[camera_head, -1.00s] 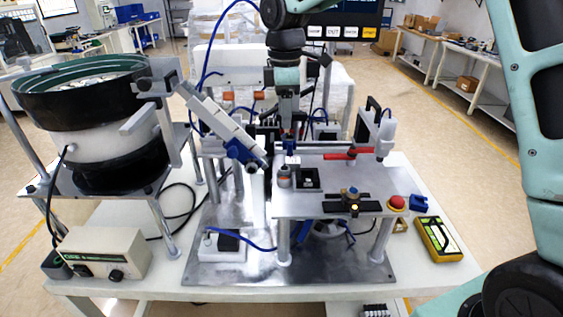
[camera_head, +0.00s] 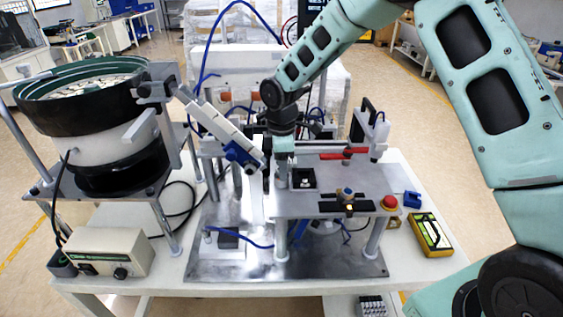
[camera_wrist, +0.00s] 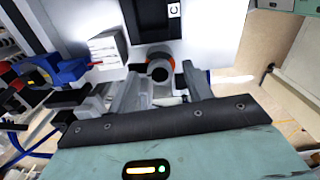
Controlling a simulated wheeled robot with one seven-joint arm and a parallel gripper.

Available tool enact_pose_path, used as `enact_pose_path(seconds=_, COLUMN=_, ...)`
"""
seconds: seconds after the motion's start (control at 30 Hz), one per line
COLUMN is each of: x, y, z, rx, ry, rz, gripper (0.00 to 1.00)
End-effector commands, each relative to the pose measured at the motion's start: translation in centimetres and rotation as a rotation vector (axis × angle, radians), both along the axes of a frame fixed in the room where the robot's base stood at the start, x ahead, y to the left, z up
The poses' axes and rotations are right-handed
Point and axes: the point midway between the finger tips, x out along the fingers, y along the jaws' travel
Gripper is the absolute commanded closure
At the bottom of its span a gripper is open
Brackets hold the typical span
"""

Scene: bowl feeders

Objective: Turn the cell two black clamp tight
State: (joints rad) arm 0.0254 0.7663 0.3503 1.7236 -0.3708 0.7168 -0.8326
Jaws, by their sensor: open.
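A round black clamp knob (camera_wrist: 158,70) with an orange ring stands on the metal plate, between and just beyond the fingertips in the wrist view. My gripper (camera_head: 282,178) points down over that spot at the plate's left end in the head view, where it hides the knob. In the wrist view the two grey fingers of my gripper (camera_wrist: 163,80) are apart, one on each side of the knob, with nothing held. I cannot tell whether they touch it.
A black square block (camera_head: 303,179) stands close to the right of my gripper. A blue-and-white feeder chute (camera_head: 215,122) slopes down close on the left. A black bar with a brass knob (camera_head: 347,204), a red button (camera_head: 389,202) and a yellow device (camera_head: 429,234) lie farther right.

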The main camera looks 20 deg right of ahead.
Motion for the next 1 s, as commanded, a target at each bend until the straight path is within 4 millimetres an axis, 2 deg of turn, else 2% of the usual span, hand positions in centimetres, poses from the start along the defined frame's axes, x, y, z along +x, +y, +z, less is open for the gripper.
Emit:
enact_pose_path(seconds=0.17, x=-0.01, y=-0.01, z=-0.01, rx=0.000, ry=0.000, rz=0.000, gripper=0.50)
enact_pose_path(seconds=0.3, x=-0.01, y=-0.01, z=0.00, rx=0.000, ry=0.001, rz=0.000, gripper=0.89)
enact_pose_path(seconds=0.33, x=-0.01, y=-0.01, z=0.00, rx=0.000, ry=0.001, rz=0.000, gripper=0.95)
enact_pose_path(seconds=0.67, x=-0.02, y=0.04, z=-0.04, rx=0.000, ry=0.001, rz=-0.030, gripper=0.94)
enact_pose_path(seconds=1.0, x=0.03, y=0.03, z=-0.14, rx=-0.001, ry=0.000, rz=-0.235, gripper=0.94)
